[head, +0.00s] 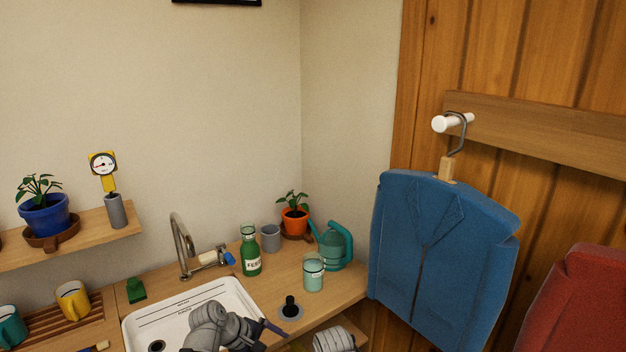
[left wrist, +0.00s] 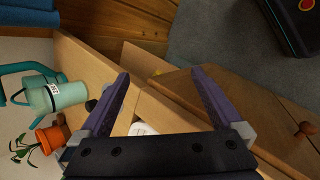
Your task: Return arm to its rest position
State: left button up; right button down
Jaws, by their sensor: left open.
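My left gripper (left wrist: 160,73) is open in the left wrist view, its two dark purple fingers spread wide with nothing held between them. Beyond the fingers are the wooden counter edge and cabinet fronts. In the head view, my grey left arm comes in at the bottom over the white sink (head: 140,324), with a dark gripper part (head: 272,328) near the counter's front edge. A further grey arm part shows at the bottom centre, but its gripper is out of view.
Behind the sink are a faucet (head: 181,246) and a green bottle (head: 250,252). A mint jar (head: 313,273), teal watering can (head: 336,247) and orange pot (head: 295,220) stand on the right counter. A blue jacket (head: 440,245) hangs at right, beside a red garment (head: 580,310).

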pick_arm(q)
jog(key=s+a+f+m+g+y, duration=0.2)
jog(key=s+a+f+m+y, duration=0.35)
jog(key=m, duration=0.55)
jog(key=s+d+r+m+g+y+p, duration=0.1)
jog(key=s+d+r+m+y+p, duration=0.1)
jog(key=s+d+r+m+p, duration=0.2)
jog(key=s+d+r+p, duration=0.3)
jog(key=d+r+p, duration=0.1)
jog(key=d+r, duration=0.1)
jog(key=shift+d+r+m+g+p, duration=0.2)
jog(key=shift+r+m+g+p, duration=0.1)
jog(key=shift+r, duration=0.2)
jog(key=shift+s, duration=0.1)
